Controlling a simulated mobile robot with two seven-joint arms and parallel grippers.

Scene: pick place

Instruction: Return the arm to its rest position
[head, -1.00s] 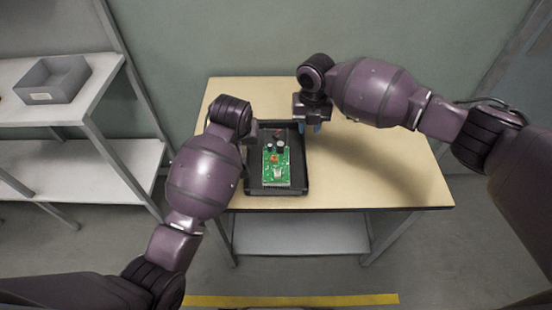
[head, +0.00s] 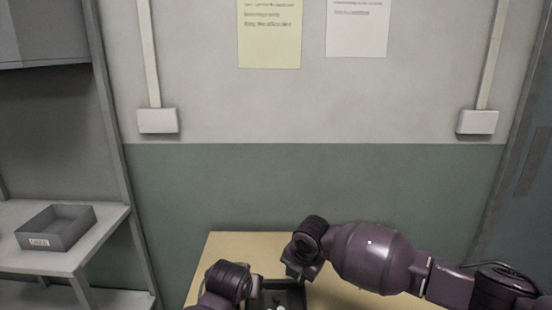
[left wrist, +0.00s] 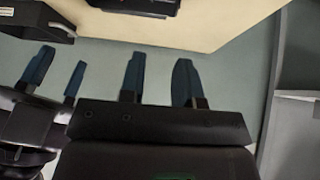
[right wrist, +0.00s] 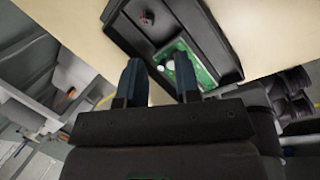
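My left gripper (left wrist: 158,80) is open and empty in the left wrist view, with a clear gap between its blue fingers. My right gripper (right wrist: 158,78) is also open in the right wrist view, with nothing between its fingers. Its fingers overlap the view of a black tray (right wrist: 222,52) holding a green circuit board (right wrist: 204,74); I cannot tell whether they touch. In the head view both arms hang over the table, on either side of the tray (head: 293,297). The lower picture edge cuts off the tray and hides my fingertips there.
The tan table (head: 240,243) stands against a green and grey wall. A shelf (head: 98,240) at the left carries a grey bin (head: 58,228). Two notices (head: 269,32) and two wall boxes (head: 157,121) are on the wall. Bare table shows behind the tray.

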